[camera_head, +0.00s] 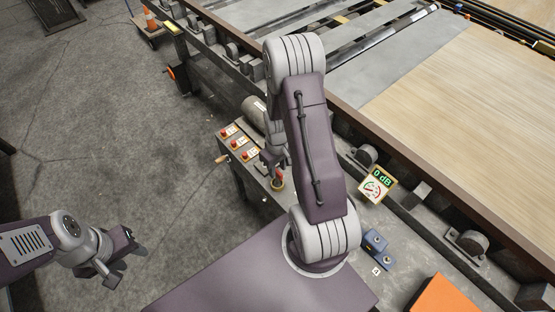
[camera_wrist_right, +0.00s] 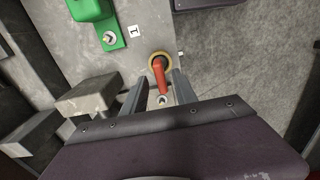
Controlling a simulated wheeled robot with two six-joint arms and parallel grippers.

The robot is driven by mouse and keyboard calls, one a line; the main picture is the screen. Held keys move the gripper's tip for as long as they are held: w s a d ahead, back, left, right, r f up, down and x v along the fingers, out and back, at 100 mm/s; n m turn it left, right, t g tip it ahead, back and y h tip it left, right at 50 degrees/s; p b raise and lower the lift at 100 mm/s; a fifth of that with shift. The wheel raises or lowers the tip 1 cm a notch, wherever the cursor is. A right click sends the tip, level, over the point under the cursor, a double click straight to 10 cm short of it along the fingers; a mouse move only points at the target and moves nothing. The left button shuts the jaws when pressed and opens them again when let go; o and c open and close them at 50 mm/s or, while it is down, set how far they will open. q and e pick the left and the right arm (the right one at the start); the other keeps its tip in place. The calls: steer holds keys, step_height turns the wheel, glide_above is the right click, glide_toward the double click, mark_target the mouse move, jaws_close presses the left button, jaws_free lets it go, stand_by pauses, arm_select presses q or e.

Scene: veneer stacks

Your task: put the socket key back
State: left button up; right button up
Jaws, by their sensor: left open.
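A red handle (camera_wrist_right: 160,76) stands in a round brass-coloured ring (camera_wrist_right: 161,60) on the grey bench; it also shows in the head view (camera_head: 278,176). It may be the socket key; its lower end is hidden. My right gripper (camera_wrist_right: 159,80) is just above the bench. Its two fingers are apart on either side of the red handle, with a gap visible on both sides. In the head view my right arm partly hides this spot. My left gripper (camera_head: 125,266) is open and empty, over the floor at the lower left.
A green block (camera_wrist_right: 92,10) with a metal stud sits near a "1" label (camera_wrist_right: 134,31). A conveyor with veneer (camera_head: 470,100) runs behind.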

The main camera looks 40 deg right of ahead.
step_height(320, 180, up, 7)
steer(key=shift+r, duration=0.1)
steer(key=s+a+r, duration=0.3)
steer(key=a, duration=0.3)
steer(key=s+a+r+m+t, duration=0.1)
steer(key=s+a+r, duration=0.2)
steer(key=a, duration=0.3)
steer(key=shift+s+r, duration=0.25)
steer(key=shift+r, duration=0.35)
